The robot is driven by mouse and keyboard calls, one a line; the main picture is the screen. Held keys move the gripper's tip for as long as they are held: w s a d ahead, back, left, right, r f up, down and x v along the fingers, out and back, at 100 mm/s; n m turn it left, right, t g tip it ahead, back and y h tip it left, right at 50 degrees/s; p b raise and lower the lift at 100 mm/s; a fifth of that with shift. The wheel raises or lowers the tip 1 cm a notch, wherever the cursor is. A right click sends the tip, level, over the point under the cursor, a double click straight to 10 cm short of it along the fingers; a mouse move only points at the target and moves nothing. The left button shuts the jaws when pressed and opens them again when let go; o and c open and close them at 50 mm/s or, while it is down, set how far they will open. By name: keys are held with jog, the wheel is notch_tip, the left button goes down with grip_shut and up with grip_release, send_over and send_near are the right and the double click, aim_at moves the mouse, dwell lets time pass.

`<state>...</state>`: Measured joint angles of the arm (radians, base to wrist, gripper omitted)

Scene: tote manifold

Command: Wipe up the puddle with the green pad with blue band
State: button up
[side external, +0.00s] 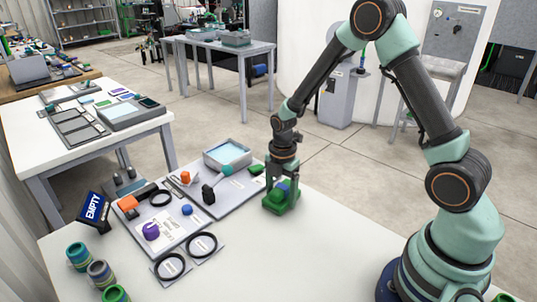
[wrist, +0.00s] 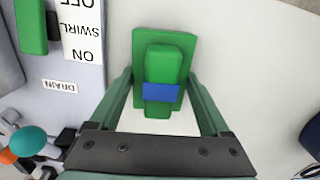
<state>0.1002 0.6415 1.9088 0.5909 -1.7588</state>
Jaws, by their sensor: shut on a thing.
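The green pad with blue band (wrist: 165,55) is a flat green base with a raised green handle, and the blue band (wrist: 161,92) crosses the handle. My gripper (wrist: 162,82) is shut on this pad, one finger on each side. In the side external view the pad (side external: 272,208) is low at the white table, just right of the grey panel; I cannot tell whether it touches the table. My gripper (side external: 283,190) points down above it. I cannot make out a puddle in either view; the pad and gripper hide part of the table.
The grey panel (side external: 225,192) left of the pad carries a tray of light blue liquid (side external: 228,152), a teal knob (side external: 226,170) and a green block (wrist: 32,25). Black rings (side external: 202,244), a purple piece (side external: 151,231) and an EMPTY sign (side external: 94,209) stand further left. The table's front middle is clear.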

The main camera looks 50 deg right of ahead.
jog(key=shift+w, duration=1.2)
jog(key=shift+r, duration=4.1)
